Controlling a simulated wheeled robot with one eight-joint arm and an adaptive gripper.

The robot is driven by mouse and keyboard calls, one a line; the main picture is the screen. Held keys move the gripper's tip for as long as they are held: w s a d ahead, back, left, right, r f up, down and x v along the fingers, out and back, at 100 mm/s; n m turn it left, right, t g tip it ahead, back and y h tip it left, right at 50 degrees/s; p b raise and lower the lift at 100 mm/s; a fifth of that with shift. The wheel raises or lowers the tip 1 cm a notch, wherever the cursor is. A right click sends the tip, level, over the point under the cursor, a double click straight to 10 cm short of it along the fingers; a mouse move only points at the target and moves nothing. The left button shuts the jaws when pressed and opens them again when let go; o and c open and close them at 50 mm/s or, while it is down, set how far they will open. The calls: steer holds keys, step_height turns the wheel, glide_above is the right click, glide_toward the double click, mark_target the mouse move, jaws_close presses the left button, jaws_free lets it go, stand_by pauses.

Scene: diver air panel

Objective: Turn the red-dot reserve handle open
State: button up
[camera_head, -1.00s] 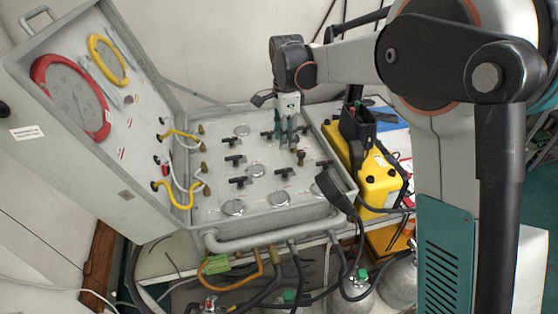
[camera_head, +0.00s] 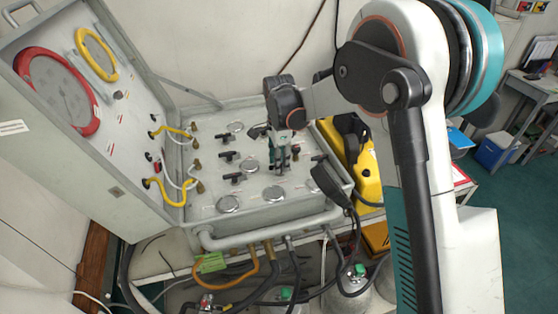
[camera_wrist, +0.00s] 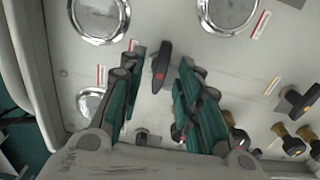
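The red-dot handle (camera_wrist: 161,68) is a dark lever with a red dot on its face. In the wrist view it stands between my two fingers, nearly lengthwise with them, with a gap on each side. My gripper (camera_wrist: 160,60) is open around it, and I see no contact. In the head view my gripper (camera_head: 282,165) points down at the right half of the panel box (camera_head: 285,222). There the red-dot handle cannot be made out behind the fingers.
Other black handles (camera_head: 232,178) and round gauges (camera_head: 228,203) cover the panel. Brass fittings (camera_wrist: 293,145) lie right of the fingers in the wrist view. The raised lid (camera_head: 95,150) stands at left. A yellow case (camera_head: 368,180) sits at right.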

steer(key=shift+c, duration=0.5)
jaws_close()
